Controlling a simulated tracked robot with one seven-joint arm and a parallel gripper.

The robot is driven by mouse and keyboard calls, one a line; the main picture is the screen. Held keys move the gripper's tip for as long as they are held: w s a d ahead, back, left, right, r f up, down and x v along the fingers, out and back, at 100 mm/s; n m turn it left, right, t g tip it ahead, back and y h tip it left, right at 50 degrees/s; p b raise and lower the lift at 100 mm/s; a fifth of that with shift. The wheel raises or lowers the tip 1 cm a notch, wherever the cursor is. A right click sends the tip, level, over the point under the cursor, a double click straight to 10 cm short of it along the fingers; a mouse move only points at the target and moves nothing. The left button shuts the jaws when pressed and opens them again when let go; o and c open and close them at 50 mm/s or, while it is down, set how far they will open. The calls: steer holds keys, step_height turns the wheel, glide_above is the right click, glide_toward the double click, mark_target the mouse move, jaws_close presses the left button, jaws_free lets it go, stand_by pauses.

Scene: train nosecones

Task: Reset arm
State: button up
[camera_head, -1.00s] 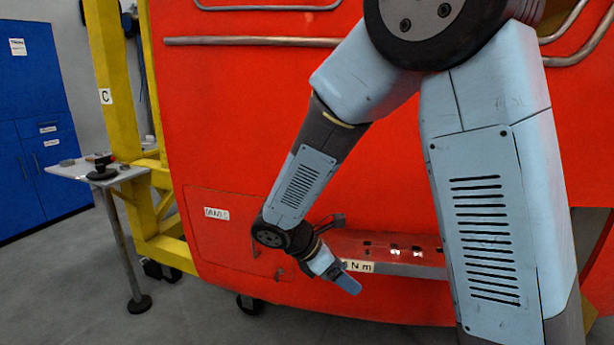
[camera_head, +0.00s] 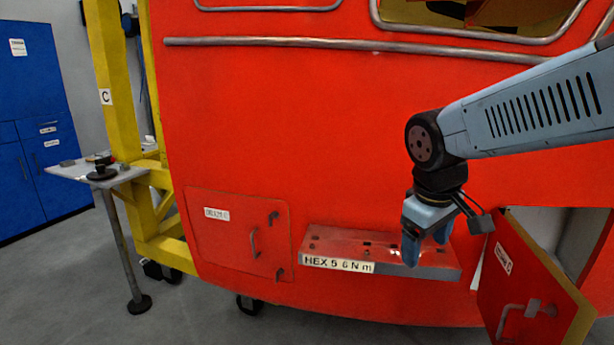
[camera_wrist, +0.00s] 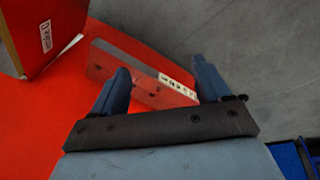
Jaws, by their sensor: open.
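My gripper (camera_head: 425,248) hangs fingers-down in front of the red nosecone (camera_head: 300,120) in the head view, over the right part of the step with the label "HEX 5 6 N m" (camera_head: 338,264). In the wrist view my gripper (camera_wrist: 163,85) shows two blue fingers spread wide apart with nothing held between them. The labelled step (camera_wrist: 135,80) lies beyond the fingers in that view. Whether a fingertip touches the step cannot be told.
An open red hatch door (camera_head: 525,285) with a handle hangs right of my gripper. A closed panel with handles (camera_head: 240,232) is left of the step. A yellow frame (camera_head: 118,90), a small side table (camera_head: 90,172) and blue cabinets (camera_head: 35,130) stand at the left.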

steer(key=s+d+r+m+t+y, duration=0.1)
steer(key=s+d+r+m+t, duration=0.1)
steer(key=s+r+m+t, duration=0.1)
steer(key=s+r+m, duration=0.1)
steer(key=s+m, duration=0.1)
steer(key=m, duration=0.1)
steer(key=shift+s+d+r, duration=0.2)
steer(key=shift+s+r, duration=0.05)
steer(key=shift+c, duration=0.3)
stand_by(0.4)
